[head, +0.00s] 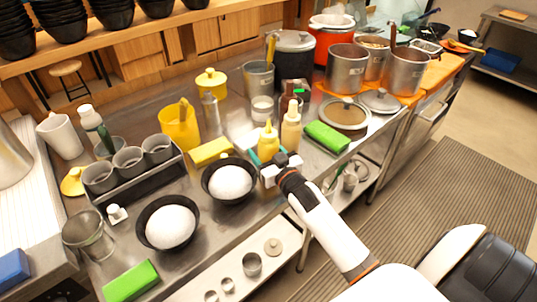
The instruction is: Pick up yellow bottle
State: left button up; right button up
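The yellow squeeze bottle (268,143) stands upright on the steel counter near its front edge, right of the rice bowl. My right gripper (274,168) is just in front of its lower part, which is partly hidden. A paler tan bottle (291,127) stands close on the right. My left gripper is not in view.
Black bowls with white contents (230,183) (168,227) stand to the left. A yellow pitcher (179,127) stands behind.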

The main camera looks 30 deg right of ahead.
aim_at(270, 127)
jog(key=c, duration=0.5)
jog(key=shift+r, duration=0.15)
notch_tip(270, 127, up, 10)
jog(key=shift+f, duration=0.1)
jog(key=shift+o, duration=0.6)
dwell(0.4)
